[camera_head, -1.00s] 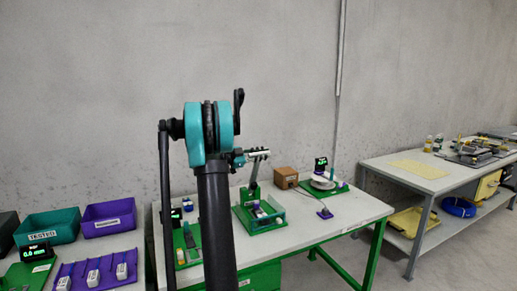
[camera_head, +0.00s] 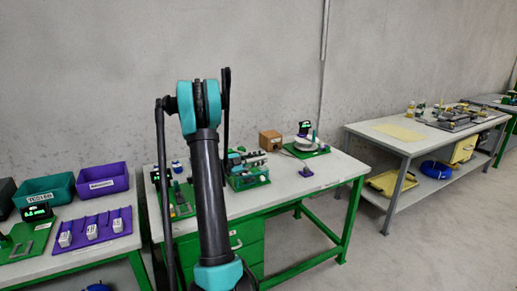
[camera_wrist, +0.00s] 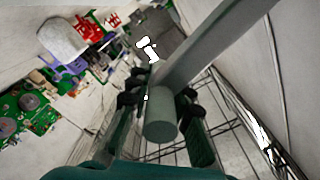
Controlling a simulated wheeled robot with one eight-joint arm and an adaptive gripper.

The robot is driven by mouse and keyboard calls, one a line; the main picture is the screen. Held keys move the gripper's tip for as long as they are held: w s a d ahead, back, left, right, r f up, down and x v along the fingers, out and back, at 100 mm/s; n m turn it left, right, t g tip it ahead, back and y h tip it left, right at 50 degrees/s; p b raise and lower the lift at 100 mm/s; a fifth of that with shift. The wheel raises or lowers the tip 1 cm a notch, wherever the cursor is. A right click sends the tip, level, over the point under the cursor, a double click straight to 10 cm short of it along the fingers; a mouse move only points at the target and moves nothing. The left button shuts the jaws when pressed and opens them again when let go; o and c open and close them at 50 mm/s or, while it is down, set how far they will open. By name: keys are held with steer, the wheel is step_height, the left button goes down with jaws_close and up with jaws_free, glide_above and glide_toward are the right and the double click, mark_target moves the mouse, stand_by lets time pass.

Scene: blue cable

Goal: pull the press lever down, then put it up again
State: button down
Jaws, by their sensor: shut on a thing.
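The green-based press (camera_head: 248,181) stands on the middle bench, partly hidden behind my arm. My gripper (camera_head: 238,161) is low over the press, close to its frame. In the wrist view my dark fingers (camera_wrist: 161,103) are closed around the grey round grip (camera_wrist: 160,127) of the press lever. The lever's flat grey bar (camera_wrist: 215,45) runs from there to the upper right. In the head view the lever is too small and covered to read its exact angle, but the gripper end sits low.
A brown box (camera_head: 270,140) and a green plate with a white dish (camera_head: 305,147) stand right of the press. Teal (camera_head: 45,193) and purple (camera_head: 101,180) bins are on the left bench. The middle bench's front right (camera_head: 290,190) is mostly clear.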

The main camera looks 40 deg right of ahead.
steer(key=shift+s+f, duration=0.1)
steer(key=shift+f, duration=1.3)
steer(key=c, duration=1.5)
jaws_free()
steer(key=shift+f, duration=0.1)
steer(key=shift+c, duration=0.2)
steer(key=shift+o, duration=0.6)
steer(key=v, duration=1.2)
steer(key=shift+c, duration=0.3)
